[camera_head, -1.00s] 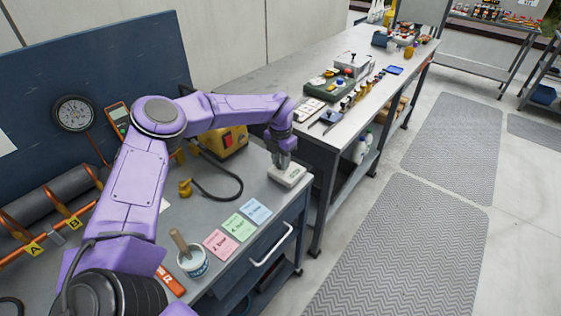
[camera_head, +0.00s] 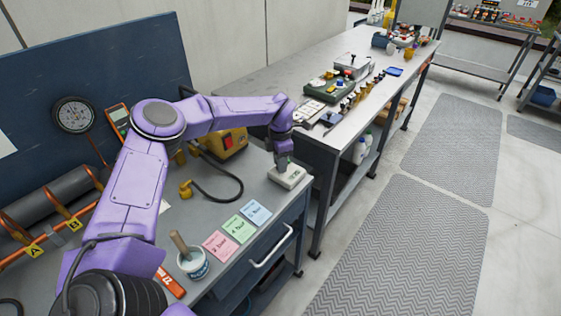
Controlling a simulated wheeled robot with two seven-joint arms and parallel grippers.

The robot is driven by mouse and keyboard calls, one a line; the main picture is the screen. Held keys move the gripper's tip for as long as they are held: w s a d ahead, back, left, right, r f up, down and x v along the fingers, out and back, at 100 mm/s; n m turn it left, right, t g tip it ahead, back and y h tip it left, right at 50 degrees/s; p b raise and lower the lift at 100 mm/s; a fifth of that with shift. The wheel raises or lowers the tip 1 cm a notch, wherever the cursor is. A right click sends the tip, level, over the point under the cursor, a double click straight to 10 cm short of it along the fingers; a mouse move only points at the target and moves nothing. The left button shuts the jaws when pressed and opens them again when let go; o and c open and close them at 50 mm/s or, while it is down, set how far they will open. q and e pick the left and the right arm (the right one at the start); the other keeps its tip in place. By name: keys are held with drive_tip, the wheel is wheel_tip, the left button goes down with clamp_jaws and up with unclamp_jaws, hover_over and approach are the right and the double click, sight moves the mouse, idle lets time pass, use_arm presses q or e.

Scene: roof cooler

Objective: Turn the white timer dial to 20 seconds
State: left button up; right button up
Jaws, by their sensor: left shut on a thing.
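The timer is a small pale box (camera_head: 291,177) near the right edge of the grey workbench. My left gripper (camera_head: 282,166) points down at the top of this box, with its fingers shut at the spot where the dial sits. The dial itself is hidden by the fingers, so its setting and markings cannot be read. My right gripper is not in view.
Pink, green and blue note cards (camera_head: 238,226) lie in front of the box. A pot with a brush (camera_head: 192,262) stands at the bench front. A yellow unit (camera_head: 222,143) with a black hose is behind. A second bench (camera_head: 345,130) stands to the right.

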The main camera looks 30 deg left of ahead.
use_arm(q)
drive_tip(key=shift+r, duration=0.1)
drive_tip(key=o, duration=1.1)
drive_tip(key=shift+c, duration=0.2)
wheel_tip(320, 180, up, 10)
drive_tip(key=b, duration=0.1)
drive_tip(key=shift+r+b, duration=0.25)
drive_tip(key=shift+b, duration=0.1)
